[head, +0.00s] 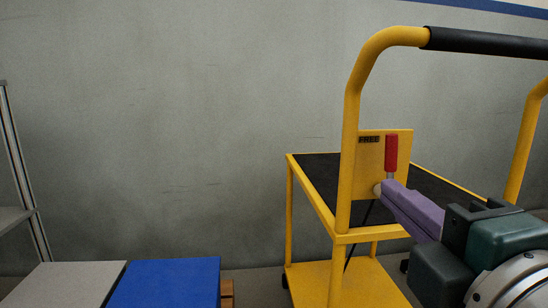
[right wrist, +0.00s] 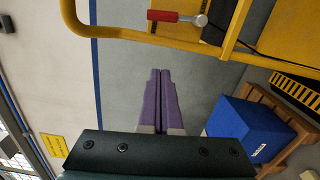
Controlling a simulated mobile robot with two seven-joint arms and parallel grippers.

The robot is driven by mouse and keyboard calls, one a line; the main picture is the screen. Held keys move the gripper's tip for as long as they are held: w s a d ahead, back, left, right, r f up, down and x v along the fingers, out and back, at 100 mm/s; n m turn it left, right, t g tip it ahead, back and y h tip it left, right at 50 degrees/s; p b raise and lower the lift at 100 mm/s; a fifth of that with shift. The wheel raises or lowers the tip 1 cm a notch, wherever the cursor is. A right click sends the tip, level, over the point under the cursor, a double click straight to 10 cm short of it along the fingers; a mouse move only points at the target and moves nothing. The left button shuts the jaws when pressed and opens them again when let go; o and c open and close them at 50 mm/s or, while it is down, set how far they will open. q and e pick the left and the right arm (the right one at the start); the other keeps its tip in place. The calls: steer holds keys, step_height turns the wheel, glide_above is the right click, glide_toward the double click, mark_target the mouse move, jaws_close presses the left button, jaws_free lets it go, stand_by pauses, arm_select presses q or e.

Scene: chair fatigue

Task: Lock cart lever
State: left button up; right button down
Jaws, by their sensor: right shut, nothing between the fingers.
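The lever (head: 391,152) has a red grip that stands upright on a yellow plate (head: 371,160) fixed to the cart's handle post. A label on the plate's upper left reads FREE. The lever also shows at the top of the right wrist view (right wrist: 172,16), with a silver shaft ending at a round pivot. My right gripper (head: 385,187) has purple fingers, shut and empty. In the head view its tips overlap the plate's lower part, just below the red grip. In the right wrist view the fingertips (right wrist: 160,72) appear apart from the lever. My left gripper is out of view.
The yellow cart (head: 338,237) has a black deck and a tall push handle with a black grip (head: 486,43). A blue box (head: 166,283) and a grey box (head: 65,284) sit at lower left. A metal shelf stands far left. The wall side is open.

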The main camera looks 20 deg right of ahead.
mark_target(392, 152)
steer(key=w+d, duration=0.2)
steer(key=w, duration=0.1)
steer(key=w+d+p, duration=0.1)
steer(key=w+d, duration=0.1)
steer(key=w, duration=0.1)
steer(key=w+d, duration=0.2)
steer(key=w, duration=0.1)
steer(key=shift+d+r+p, duration=0.2)
steer(key=shift+d+p, duration=0.05)
steer(key=shift+p, duration=0.1)
steer(key=shift+d, duration=0.1)
steer(key=shift+s+d+r+m+p, duration=0.1)
steer(key=shift+d+r+m+p, duration=0.15)
steer(key=shift+d+m+p, duration=0.4)
steer(key=shift+s+d+r+m+p, duration=0.1)
steer(key=shift+d+r+m+p, duration=0.15)
steer(key=shift+m+p, duration=0.55)
steer(key=s+d+f+m+p, duration=0.1)
steer(key=d+m+p, duration=0.4)
steer(key=m, duration=0.4)
steer(key=shift+s+d+f, duration=0.2)
steer(key=shift+d+f, duration=0.15)
steer(key=shift+d, duration=0.05)
